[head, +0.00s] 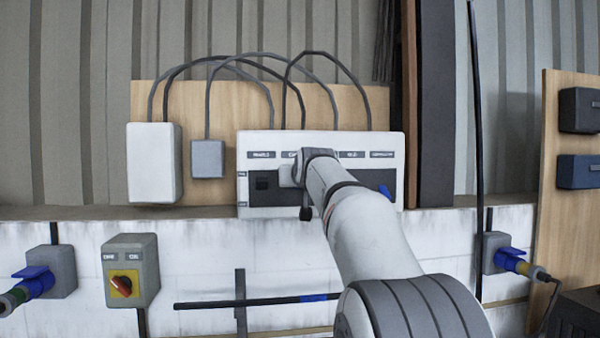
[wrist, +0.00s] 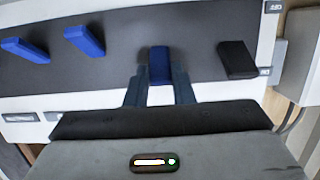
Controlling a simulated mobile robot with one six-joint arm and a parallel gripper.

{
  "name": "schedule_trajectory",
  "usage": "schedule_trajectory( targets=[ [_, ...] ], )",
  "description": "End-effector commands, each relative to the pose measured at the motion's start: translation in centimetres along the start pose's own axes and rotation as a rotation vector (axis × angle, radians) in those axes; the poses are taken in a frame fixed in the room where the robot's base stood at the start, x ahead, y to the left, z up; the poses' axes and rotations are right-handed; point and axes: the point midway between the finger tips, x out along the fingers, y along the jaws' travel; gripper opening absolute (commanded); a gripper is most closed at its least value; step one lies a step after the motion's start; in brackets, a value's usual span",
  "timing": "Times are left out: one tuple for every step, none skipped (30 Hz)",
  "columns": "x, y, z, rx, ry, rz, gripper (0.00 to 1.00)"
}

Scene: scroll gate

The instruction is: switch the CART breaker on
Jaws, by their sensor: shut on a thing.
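The breaker panel (head: 320,140) is a white box with a dark face and a row of labels along its top. My gripper (head: 292,176) is at the second breaker from the left, under a label that seems to start "CA", partly covered by my arm. In the wrist view, where the panel appears upside down, my gripper (wrist: 159,72) is shut on a blue breaker lever (wrist: 159,60), one finger on each side. Whether this lever is up or down is unclear.
A black lever (wrist: 237,60) is beside the held one; two other blue levers (wrist: 84,41) (wrist: 25,50) are on the other side. A white box (head: 154,163) and small grey box (head: 208,159) are left of the panel. A red rotary switch (head: 124,286) is below.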

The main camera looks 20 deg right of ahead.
Motion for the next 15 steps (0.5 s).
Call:
schedule_trajectory(
  targets=[
    [-0.04,-0.01,-0.46,0.000,-0.014,0.000,0.00],
    [-0.02,-0.01,-0.46,0.001,-0.023,0.000,0.00],
    [-0.02,0.01,-0.47,0.001,-0.034,0.001,0.00],
    [-0.02,0.01,-0.46,0.001,-0.039,0.001,0.00],
    [-0.02,0.02,-0.44,0.001,-0.043,0.001,0.00],
    [-0.02,0.03,-0.41,0.001,-0.047,0.001,0.00],
    [-0.02,0.04,-0.38,0.001,-0.048,0.002,0.00],
    [-0.02,0.04,-0.36,0.001,-0.049,0.002,0.00],
    [-0.03,0.05,-0.35,0.001,-0.048,0.002,0.00],
    [-0.03,0.05,-0.35,0.001,-0.048,0.002,0.00],
    [-0.04,0.06,-0.35,0.001,-0.048,0.002,0.00],
    [-0.04,0.06,-0.36,0.001,-0.048,0.002,0.00],
    [-0.04,0.07,-0.37,0.001,-0.047,0.002,0.00],
    [-0.05,0.07,-0.37,0.001,-0.047,0.002,0.00],
    [-0.05,0.08,-0.38,0.001,-0.047,0.002,0.24]
  ],
)
